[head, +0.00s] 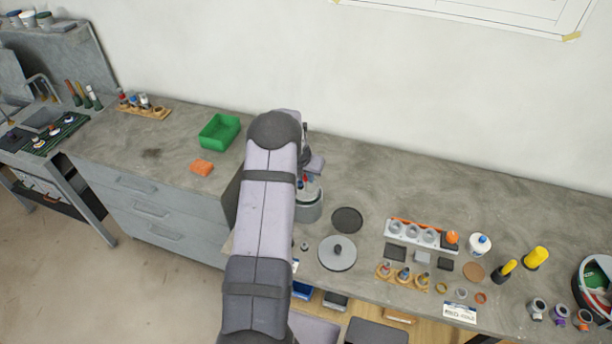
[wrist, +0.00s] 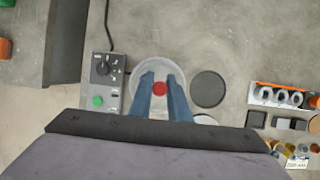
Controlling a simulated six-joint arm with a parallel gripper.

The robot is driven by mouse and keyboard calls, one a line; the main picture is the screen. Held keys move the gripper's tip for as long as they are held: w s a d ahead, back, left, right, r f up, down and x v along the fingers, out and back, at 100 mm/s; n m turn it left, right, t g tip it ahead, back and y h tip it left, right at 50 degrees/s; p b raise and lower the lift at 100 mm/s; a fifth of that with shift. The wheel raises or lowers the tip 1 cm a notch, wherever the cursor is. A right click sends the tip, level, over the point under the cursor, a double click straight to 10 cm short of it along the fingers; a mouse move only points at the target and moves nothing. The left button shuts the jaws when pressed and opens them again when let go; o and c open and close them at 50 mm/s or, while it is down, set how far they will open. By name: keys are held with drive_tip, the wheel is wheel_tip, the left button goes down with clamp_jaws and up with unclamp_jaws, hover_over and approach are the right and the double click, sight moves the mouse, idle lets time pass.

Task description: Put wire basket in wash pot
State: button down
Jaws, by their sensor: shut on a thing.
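The wash pot (head: 310,212) is a grey cylinder on the bench, partly hidden behind my arm in the head view. In the wrist view its round pale opening (wrist: 143,68) lies straight below my gripper (wrist: 161,80). My blue fingers are shut on a red grip, which I take to be the top of the wire basket (wrist: 160,88). The grip lines up with the middle of the pot. The basket's wire body cannot be made out, so I cannot tell how deep it sits in or above the pot.
A control box (wrist: 104,80) with a dial and green button stands left of the pot. A dark disc (head: 347,220) and a round lid (head: 337,253) lie to its right. A white rack (head: 412,234) and small parts lie farther right. A green tray (head: 220,131) stands back left.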

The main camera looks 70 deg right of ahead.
sight(305, 190)
drive_tip(key=shift+f, duration=0.25)
drive_tip(key=shift+f+b, duration=3)
drive_tip(key=shift+f, duration=1.65)
drive_tip(key=c, duration=1.6)
unclamp_jaws()
drive_tip(key=c, duration=0.3)
drive_tip(key=shift+r+p, duration=0.7)
drive_tip(key=shift+p, duration=0.05)
